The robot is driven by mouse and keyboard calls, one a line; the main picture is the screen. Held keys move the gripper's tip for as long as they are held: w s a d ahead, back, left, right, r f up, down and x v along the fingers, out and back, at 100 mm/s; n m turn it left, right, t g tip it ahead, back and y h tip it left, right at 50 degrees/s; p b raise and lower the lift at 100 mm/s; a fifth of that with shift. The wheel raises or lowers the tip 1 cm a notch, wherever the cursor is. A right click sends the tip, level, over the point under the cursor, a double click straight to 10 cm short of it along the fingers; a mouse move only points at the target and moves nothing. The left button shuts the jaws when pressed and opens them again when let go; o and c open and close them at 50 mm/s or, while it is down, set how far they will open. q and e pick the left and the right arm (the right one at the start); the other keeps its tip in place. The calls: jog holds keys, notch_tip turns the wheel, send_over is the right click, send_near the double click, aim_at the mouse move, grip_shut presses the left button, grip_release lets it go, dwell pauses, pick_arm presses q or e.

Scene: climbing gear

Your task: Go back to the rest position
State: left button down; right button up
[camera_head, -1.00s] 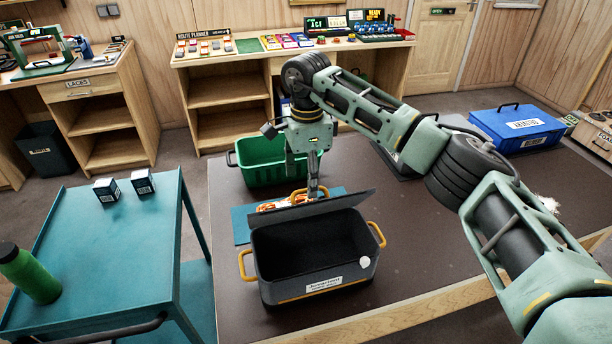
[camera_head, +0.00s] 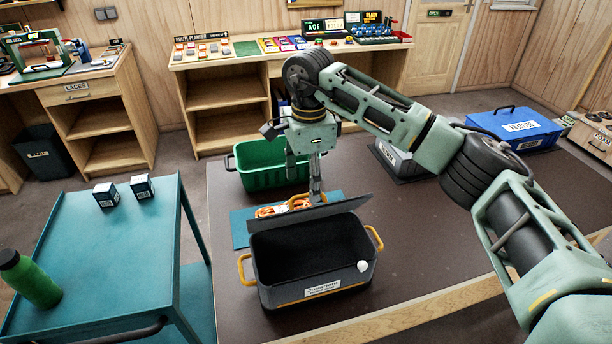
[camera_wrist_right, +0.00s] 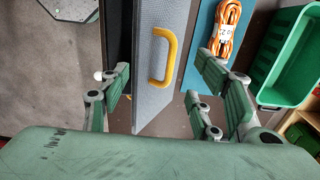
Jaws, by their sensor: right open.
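My right gripper (camera_head: 304,176) is open, fingers down, just behind the raised lid of a dark grey box. In the right wrist view the open fingers (camera_wrist_right: 166,80) stand on either side of the lid (camera_wrist_right: 158,45) and its yellow handle (camera_wrist_right: 163,57), with nothing clamped. The grey box (camera_head: 312,265) stands on the dark table with its lid (camera_head: 310,213) up at the rear; its inside looks dark and empty apart from a small white round knob (camera_head: 362,266) at the right. My left gripper is out of view.
A coiled orange rope (camera_head: 270,211) lies on a blue mat (camera_head: 238,226) behind the box. A green crate (camera_head: 262,178) is behind it. A grey case (camera_head: 395,160) and a blue toolbox (camera_head: 515,130) stand to the right. A teal cart (camera_head: 110,255) is at the left.

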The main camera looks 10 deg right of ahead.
jog(key=shift+s+d+r, duration=0.1)
jog(key=shift+s+r, duration=0.6)
jog(key=shift+s, duration=0.35)
jog(key=shift+s+r, duration=0.65)
jog(key=shift+s, duration=0.35)
jog(key=shift+f, duration=0.1)
